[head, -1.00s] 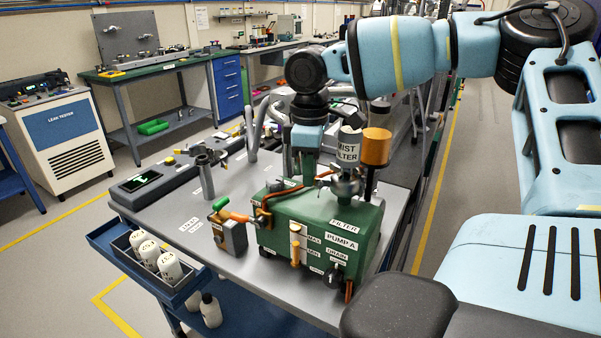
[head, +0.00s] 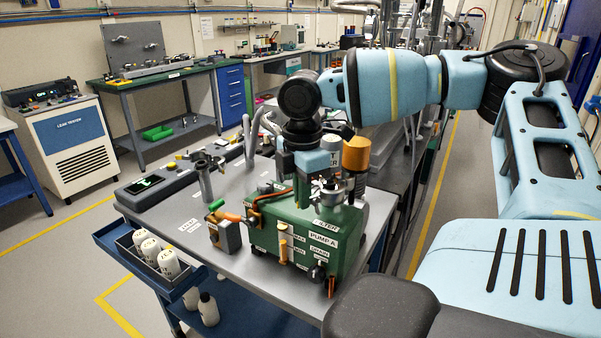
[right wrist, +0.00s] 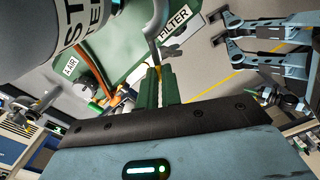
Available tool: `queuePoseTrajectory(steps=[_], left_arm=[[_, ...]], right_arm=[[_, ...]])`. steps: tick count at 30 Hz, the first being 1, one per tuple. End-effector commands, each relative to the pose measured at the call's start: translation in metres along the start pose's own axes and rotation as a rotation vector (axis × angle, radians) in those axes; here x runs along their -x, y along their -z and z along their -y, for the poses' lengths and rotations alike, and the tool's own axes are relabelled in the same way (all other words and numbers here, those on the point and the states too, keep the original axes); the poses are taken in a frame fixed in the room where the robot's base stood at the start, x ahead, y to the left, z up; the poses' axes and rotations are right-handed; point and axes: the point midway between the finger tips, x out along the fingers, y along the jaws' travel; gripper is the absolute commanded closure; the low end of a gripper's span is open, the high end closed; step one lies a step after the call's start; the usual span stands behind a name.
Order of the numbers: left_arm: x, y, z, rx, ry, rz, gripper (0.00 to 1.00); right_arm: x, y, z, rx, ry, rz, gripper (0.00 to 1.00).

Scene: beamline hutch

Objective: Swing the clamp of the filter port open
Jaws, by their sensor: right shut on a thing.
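The green pump A (head: 290,238) stands on the grey cart top. Its filter port clamp (head: 331,194) is a silver piece on top, partly hidden by my gripper. The white mist filter (head: 333,160) stands above it, mostly behind my gripper; it looms at the upper left of the right wrist view (right wrist: 60,25). My right gripper (head: 309,192) points down beside the port. In the right wrist view its green fingers (right wrist: 160,86) are shut on a thin silver piece, apparently the clamp's lever (right wrist: 155,52). My left gripper (right wrist: 222,30) shows only there, jaws apart.
An orange cylinder (head: 357,153) stands close behind the port. A small grey box with an orange-handled lever (head: 226,231) is at the pump's left. A tray of white bottles (head: 128,246) hangs off the cart's left edge.

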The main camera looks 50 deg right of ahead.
Motion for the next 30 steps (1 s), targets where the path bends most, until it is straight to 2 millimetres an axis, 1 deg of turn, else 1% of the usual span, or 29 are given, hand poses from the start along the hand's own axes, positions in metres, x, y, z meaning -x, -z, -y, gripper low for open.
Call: queuePoseTrajectory(steps=[1, 9, 22, 23, 27, 30], left_arm=[[0.0011, 0.0011, 0.0003, -0.001, 0.0, -0.001, 0.75], [0.0035, 0.0002, 0.0004, -0.002, 0.001, 0.002, 0.75], [0.0035, 0.0008, 0.0006, -0.002, 0.001, 0.0, 0.75], [0.0035, 0.0008, 0.0006, -0.002, 0.001, 0.0, 0.75], [0.0034, 0.001, 0.0007, -0.002, 0.001, 0.0, 0.75], [0.0034, 0.0011, 0.0007, -0.003, 0.001, -0.001, 0.75]], right_arm=[[0.0023, 0.0, 0.0023, 0.02, -0.004, -0.002, 1.0], [0.0014, -0.0005, 0.0084, 0.084, -0.003, -0.001, 1.0], [0.0006, -0.0007, 0.0095, 0.093, -0.001, 0.001, 1.0], [0.0006, -0.0007, 0.0095, 0.093, -0.001, 0.001, 0.91], [0.0005, -0.0008, 0.0094, 0.092, -0.001, 0.001, 0.73], [0.0004, -0.0008, 0.0093, 0.091, -0.001, 0.001, 0.72]])
